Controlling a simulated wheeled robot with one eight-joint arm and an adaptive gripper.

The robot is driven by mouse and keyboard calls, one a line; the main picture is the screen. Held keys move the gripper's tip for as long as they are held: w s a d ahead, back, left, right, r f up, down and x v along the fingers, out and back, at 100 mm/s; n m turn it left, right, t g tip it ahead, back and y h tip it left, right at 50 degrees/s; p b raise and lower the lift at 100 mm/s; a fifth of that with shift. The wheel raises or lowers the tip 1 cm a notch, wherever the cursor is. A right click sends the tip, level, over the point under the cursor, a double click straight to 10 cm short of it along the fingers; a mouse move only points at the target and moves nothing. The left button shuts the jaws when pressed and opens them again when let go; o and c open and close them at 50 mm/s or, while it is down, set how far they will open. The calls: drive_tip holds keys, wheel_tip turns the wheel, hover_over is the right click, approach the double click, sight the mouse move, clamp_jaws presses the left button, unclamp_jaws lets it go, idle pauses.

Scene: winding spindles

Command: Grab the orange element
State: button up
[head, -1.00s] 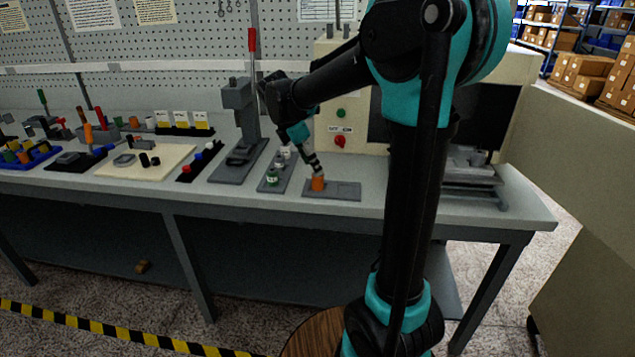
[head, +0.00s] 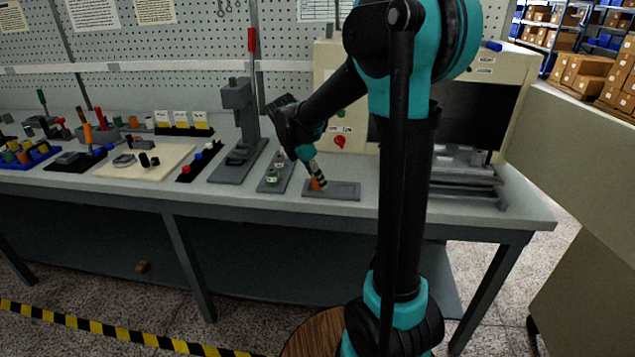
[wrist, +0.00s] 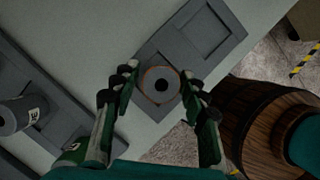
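The orange element (head: 315,185) stands on the grey plate (head: 345,190) near the front of the workbench. In the wrist view its round end (wrist: 160,86) faces me as a grey disc with a dark centre hole and a thin orange rim. My gripper (head: 318,177) is down at the element and hides part of it in the head view. In the wrist view my gripper (wrist: 159,84) is open, one finger on each side of the element. A gap shows between the right finger and the rim; the left finger is close, and contact cannot be told.
A grey plate with a green piece (head: 272,177) lies just left of the orange element. A lever press (head: 240,110) stands farther left. A beige control box with a red knob (head: 340,142) stands behind. The bench front edge is close to the plate.

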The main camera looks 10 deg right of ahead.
drive_tip(key=c, duration=0.8)
drive_tip(key=shift+c, duration=0.2)
